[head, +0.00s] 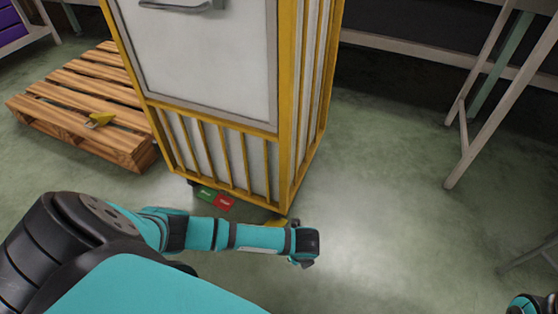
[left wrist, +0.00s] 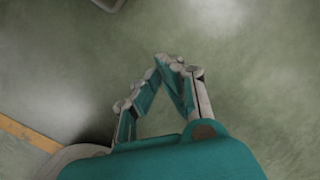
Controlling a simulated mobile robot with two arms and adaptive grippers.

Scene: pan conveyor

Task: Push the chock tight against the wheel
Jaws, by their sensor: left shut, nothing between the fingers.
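A tall cart (head: 209,60) with a yellow frame and white panels stands on the floor. A small yellow chock (head: 277,222) shows at the foot of its near right corner, partly hidden behind my left arm. The wheel there is mostly hidden, so I cannot tell whether the chock touches it. My left gripper (head: 303,261) is low, to the right of the chock and apart from it. In the left wrist view its fingers (left wrist: 162,62) meet at the tips, with nothing between them. My right gripper is not visible.
A wooden pallet (head: 85,95) lies left of the cart, with another yellow chock (head: 100,119) on it. A green pedal (head: 205,194) and a red pedal (head: 225,202) show under the cart. A bench leg (head: 470,140) stands at right. The floor right of the cart is clear.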

